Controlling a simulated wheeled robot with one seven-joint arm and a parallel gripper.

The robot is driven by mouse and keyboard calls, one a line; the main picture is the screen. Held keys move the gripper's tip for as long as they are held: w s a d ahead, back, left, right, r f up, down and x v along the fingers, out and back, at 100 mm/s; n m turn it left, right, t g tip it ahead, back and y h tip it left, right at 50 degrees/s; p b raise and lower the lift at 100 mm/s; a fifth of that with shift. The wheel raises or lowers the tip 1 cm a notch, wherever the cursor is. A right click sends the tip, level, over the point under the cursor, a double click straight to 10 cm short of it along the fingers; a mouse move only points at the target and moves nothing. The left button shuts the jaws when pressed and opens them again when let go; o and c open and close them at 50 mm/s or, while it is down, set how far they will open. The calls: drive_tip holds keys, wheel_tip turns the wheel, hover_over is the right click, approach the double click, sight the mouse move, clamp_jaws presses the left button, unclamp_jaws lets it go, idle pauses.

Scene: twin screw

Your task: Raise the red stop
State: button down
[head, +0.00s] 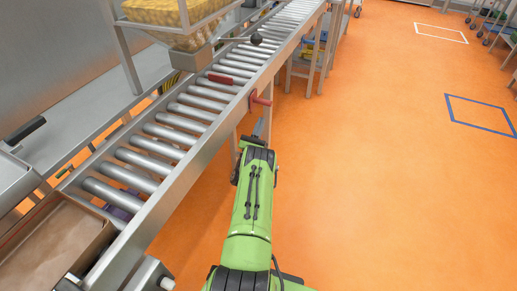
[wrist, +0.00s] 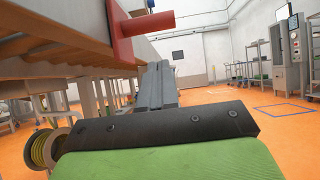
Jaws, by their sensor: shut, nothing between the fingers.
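A red bar (head: 221,78), which looks like the stop, lies low across the rollers of the conveyor in the head view. A red lever with a handle (head: 259,101) sticks out from the conveyor's right side rail, near the bar. The lever also shows large at the top of the wrist view (wrist: 143,22). My gripper (head: 259,127) is shut and empty, just below and in front of the lever, outside the rail. In the wrist view its closed fingers (wrist: 155,85) point forward below the lever, apart from it as far as I can tell.
The roller conveyor (head: 160,147) runs from lower left to upper right. A cardboard box (head: 50,245) sits at its near end. A hopper of yellow pieces (head: 170,12) stands above the far side. Orange floor to the right is clear.

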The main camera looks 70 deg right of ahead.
drive_tip(key=p+v, duration=0.9)
drive_tip(key=p, duration=0.2)
drive_tip(key=shift+a, duration=0.15)
drive_tip(key=shift+s+f, duration=0.1)
drive_tip(key=shift+s, duration=0.05)
